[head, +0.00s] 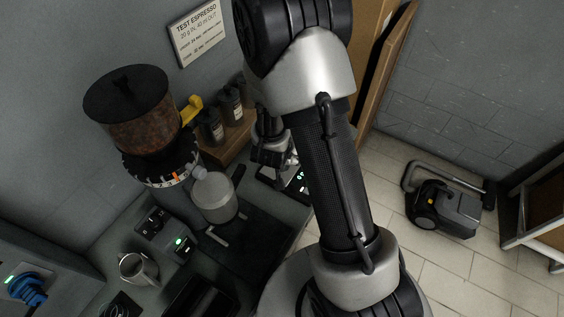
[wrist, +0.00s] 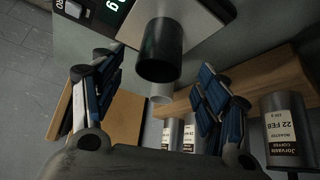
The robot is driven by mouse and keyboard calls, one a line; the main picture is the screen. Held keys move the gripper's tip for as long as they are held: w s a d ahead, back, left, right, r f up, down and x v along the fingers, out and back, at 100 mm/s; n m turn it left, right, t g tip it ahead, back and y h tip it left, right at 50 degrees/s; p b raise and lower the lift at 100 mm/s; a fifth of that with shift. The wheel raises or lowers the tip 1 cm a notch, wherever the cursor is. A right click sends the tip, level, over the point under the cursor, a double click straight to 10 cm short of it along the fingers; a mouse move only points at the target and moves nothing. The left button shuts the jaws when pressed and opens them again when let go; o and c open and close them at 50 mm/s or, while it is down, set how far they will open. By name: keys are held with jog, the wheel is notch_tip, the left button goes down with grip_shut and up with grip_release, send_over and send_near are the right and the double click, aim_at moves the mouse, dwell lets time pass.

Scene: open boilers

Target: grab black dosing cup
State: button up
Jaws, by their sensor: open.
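The black dosing cup (wrist: 160,52) stands on a light square plate of a scale (wrist: 196,22) in the upper middle of the wrist view. My gripper (wrist: 155,66) is open, with one blue-padded finger on each side of the cup in the picture and a visible gap to it on both sides. In the head view my gripper (head: 273,152) is partly hidden behind my arm, above the scale with the green digits (head: 299,181). I cannot make out the cup there.
Jars with labels (wrist: 284,130) stand on a wooden shelf (wrist: 243,82) close to my right finger. A vacuum cleaner (head: 445,207) is on the floor.

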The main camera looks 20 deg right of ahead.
jog(key=b+x, duration=0.1)
jog(key=x, duration=0.3)
jog(key=shift+w+d+r, duration=0.1)
jog(key=shift+w+d, duration=0.05)
jog(key=shift+w, duration=0.05)
jog(key=shift+c, duration=0.5)
jog(key=shift+r, duration=0.1)
jog(key=c, duration=1.2)
jog(key=shift+o, duration=0.2)
